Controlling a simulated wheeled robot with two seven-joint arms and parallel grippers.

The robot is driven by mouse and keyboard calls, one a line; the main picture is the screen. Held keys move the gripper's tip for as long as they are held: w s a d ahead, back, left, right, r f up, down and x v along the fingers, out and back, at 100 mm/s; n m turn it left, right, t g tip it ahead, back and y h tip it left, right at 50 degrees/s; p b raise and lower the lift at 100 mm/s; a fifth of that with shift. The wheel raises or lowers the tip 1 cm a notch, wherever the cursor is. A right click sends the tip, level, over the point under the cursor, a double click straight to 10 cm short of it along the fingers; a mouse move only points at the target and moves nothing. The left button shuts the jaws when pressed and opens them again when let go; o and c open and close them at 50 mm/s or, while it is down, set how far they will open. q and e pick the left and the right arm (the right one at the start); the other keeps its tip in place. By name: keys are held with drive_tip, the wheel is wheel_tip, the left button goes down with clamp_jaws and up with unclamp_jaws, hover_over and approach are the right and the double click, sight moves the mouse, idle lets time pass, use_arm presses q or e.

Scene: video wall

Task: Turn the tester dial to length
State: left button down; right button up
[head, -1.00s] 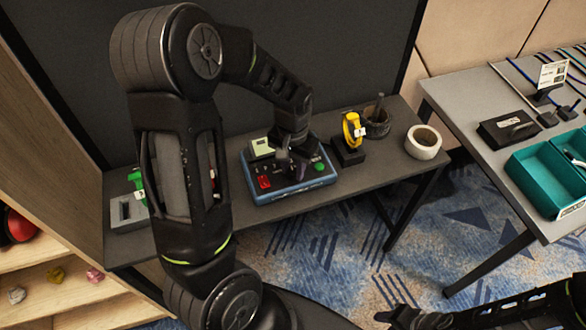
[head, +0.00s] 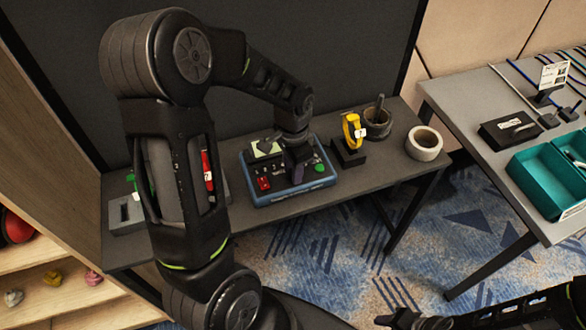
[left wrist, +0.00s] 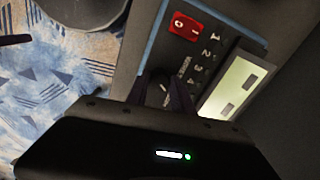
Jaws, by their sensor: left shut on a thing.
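The tester (head: 290,197) is a dark box with a blue rim, lying on the grey bench. It has a red rocker switch (head: 264,183), a green button (head: 320,168) and a pale screen (head: 262,151). My left gripper (head: 298,176) points down over its panel. In the left wrist view the fingers are closed around the dark dial (left wrist: 158,92), mostly hidden between them. The red switch (left wrist: 185,26), the numerals and the lit screen (left wrist: 236,88) show beside it. The dial's pointer and the screen's text cannot be read. My right gripper (head: 402,317) is at the bottom edge, its jaws unclear.
A yellow tool on a black stand (head: 350,145), a dark pot (head: 375,122) and a white tape roll (head: 424,144) stand right of the tester. Green and red tools are partly behind my left arm. A teal tray (head: 545,183) is on the right table.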

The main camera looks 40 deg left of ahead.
use_arm(q)
drive_tip(key=c, duration=1.1)
unclamp_jaws()
wheel_tip(320, 180, up, 8)
drive_tip(key=shift+f, duration=0.1)
